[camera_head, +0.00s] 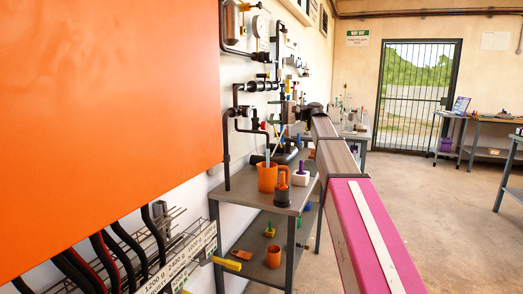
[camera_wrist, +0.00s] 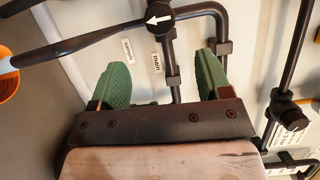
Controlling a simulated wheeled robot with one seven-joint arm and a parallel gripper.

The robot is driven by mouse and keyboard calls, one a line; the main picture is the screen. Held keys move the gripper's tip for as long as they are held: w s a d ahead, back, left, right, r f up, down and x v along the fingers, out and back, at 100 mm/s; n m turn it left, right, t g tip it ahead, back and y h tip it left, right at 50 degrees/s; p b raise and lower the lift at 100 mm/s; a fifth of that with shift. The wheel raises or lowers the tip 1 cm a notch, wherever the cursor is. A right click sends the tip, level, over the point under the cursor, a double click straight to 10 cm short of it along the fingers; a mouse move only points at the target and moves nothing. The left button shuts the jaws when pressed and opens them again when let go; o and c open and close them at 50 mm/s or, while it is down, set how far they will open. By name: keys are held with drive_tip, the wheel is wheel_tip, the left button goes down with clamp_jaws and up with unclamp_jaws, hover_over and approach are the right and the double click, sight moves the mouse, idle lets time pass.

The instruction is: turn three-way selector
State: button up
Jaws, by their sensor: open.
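The three-way selector shows in the wrist view as a round black hub (camera_wrist: 160,18) with a white arrow pointing left. A long black lever (camera_wrist: 85,40) runs from the hub down to the left. Labels reading "main" (camera_wrist: 157,63) and, apparently, "sample" (camera_wrist: 128,50) are on the wall below the hub. My gripper (camera_wrist: 163,75) is open, with green pads apart and nothing seen held between them. The hub lies beyond the fingertips, and the left finger is below the lever. Whether anything touches is unclear. In the head view the selector is too small to make out.
Black pipes (camera_wrist: 294,70) run along the wall right of my gripper. A large orange panel (camera_head: 100,110) blocks the left. The floor at right is open.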

sight(249, 112)
drive_tip(key=a+m+t, duration=0.1)
drive_tip(key=a+m, duration=0.2)
drive_tip(key=m, duration=0.2)
drive_tip(key=a+m+t, duration=0.2)
drive_tip(key=a+m, duration=0.2)
drive_tip(key=m, duration=0.1)
drive_tip(key=a+m+t, duration=0.2)
drive_tip(key=a+m, duration=0.1)
drive_tip(key=m, duration=0.2)
drive_tip(key=shift+s+a+r+h, duration=0.1)
drive_tip(key=shift+s+a+h, duration=0.2)
drive_tip(key=shift+s+a, duration=0.1)
drive_tip(key=c, duration=0.9)
